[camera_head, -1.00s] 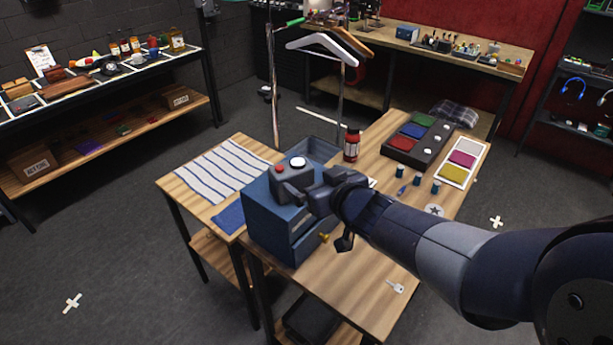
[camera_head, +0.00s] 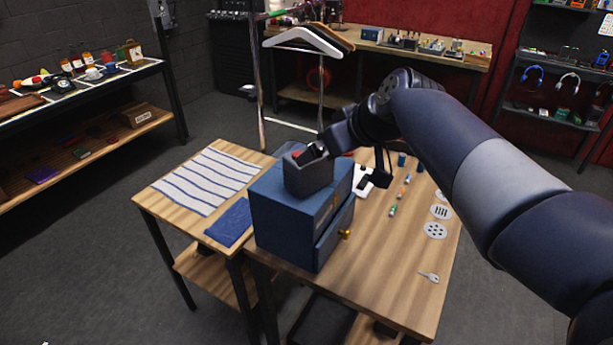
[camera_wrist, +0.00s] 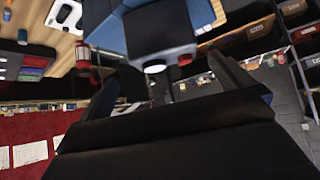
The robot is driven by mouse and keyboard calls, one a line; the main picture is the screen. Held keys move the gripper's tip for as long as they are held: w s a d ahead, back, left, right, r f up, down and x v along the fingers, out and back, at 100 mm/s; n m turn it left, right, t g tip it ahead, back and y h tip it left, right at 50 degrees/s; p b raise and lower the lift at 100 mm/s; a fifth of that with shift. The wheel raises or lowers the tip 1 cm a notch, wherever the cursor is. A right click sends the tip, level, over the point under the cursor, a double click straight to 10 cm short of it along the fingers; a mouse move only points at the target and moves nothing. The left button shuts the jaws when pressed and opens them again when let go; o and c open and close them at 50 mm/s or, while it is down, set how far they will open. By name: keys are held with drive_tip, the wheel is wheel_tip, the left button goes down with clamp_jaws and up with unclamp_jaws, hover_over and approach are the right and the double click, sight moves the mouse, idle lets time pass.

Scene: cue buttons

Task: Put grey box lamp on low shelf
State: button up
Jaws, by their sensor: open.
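The grey box lamp (camera_head: 308,178) sits on top of the blue drawer cabinet (camera_head: 280,220) on the wooden table. A red button shows on its top; the rest of the top is partly hidden by my gripper. In the wrist view the grey box (camera_wrist: 152,30) lies beyond my fingers, with a white and a red button on one face. My gripper (camera_head: 322,150) is open, just above and behind the box; I cannot tell whether it touches it. A lower shelf (camera_head: 208,275) shows under the side table. Another low shelf (camera_head: 85,165) runs under the left bench.
A striped cloth (camera_head: 205,180) and a blue cloth (camera_head: 230,222) lie on the side table. A key (camera_head: 429,277) and small parts are on the wooden table. A hanger rack (camera_head: 303,40) stands behind. The left bench's low shelf holds a cardboard box (camera_head: 140,115) and other items.

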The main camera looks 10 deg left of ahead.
sight(309, 168)
drive_tip(key=p+x, duration=0.1)
drive_tip(key=x, duration=0.4)
drive_tip(key=p+x, duration=0.1)
drive_tip(key=x, duration=0.4)
drive_tip(key=shift+w+a, duration=0.1)
drive_tip(key=shift+a, duration=0.4)
drive_tip(key=c, duration=1)
drive_tip(key=shift+c, duration=0.9)
drive_tip(key=shift+r, duration=0.2)
